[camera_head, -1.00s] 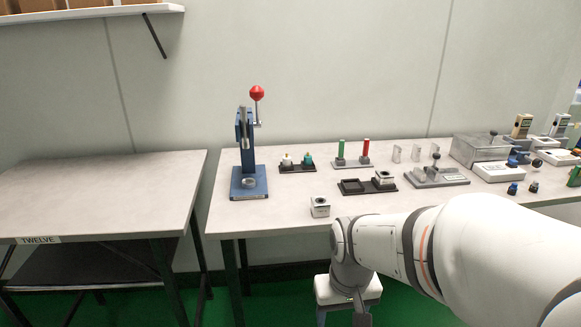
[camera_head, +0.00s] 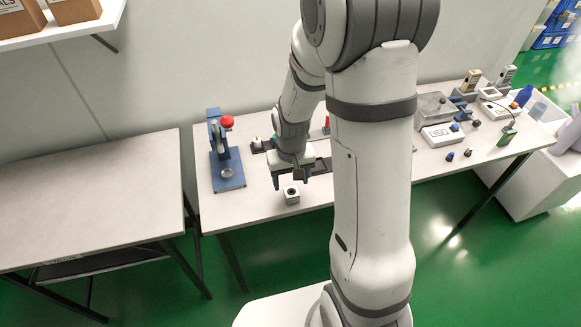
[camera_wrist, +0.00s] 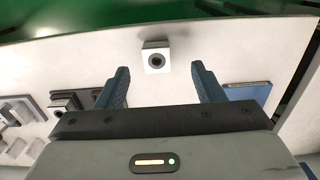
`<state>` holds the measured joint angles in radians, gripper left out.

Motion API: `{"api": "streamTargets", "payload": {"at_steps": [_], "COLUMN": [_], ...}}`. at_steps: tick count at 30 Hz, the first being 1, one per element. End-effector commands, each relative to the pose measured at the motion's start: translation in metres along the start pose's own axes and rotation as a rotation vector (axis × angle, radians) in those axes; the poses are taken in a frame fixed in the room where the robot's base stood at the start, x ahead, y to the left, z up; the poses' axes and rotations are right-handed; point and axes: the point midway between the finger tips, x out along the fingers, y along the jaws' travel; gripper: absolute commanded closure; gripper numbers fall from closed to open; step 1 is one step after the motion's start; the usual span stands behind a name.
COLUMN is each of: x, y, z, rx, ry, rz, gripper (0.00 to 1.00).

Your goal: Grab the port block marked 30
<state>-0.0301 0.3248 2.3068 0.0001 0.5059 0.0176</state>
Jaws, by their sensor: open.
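A small silver-grey block with a dark round hole in its top (camera_head: 291,195) stands alone near the table's front edge. In the wrist view the block (camera_wrist: 155,59) lies ahead of and between my two blue fingers, apart from both. My gripper (camera_head: 291,180) is open and empty, pointing down just behind the block in the head view; it also shows in the wrist view (camera_wrist: 160,75). No number is readable on either block.
A blue press with a red knob (camera_head: 226,170) stands left of my gripper; its base (camera_wrist: 247,93) shows at the right in the wrist view. Testers (camera_head: 440,134) stand at the right. My arm hides the table's middle. The left table (camera_head: 90,195) is bare.

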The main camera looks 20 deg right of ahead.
Motion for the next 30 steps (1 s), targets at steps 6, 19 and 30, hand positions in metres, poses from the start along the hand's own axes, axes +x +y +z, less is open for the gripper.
{"api": "streamTargets", "payload": {"at_steps": [6,19,30], "x": [-0.011,0.030,0.067], "y": [-0.001,0.005,0.008], "z": [-0.005,-0.005,-0.006], "rx": [0.000,0.007,0.007], "ry": [-0.005,-0.008,-0.005], "rz": [0.000,0.000,0.000], "gripper": [0.38,0.38,0.38]}}
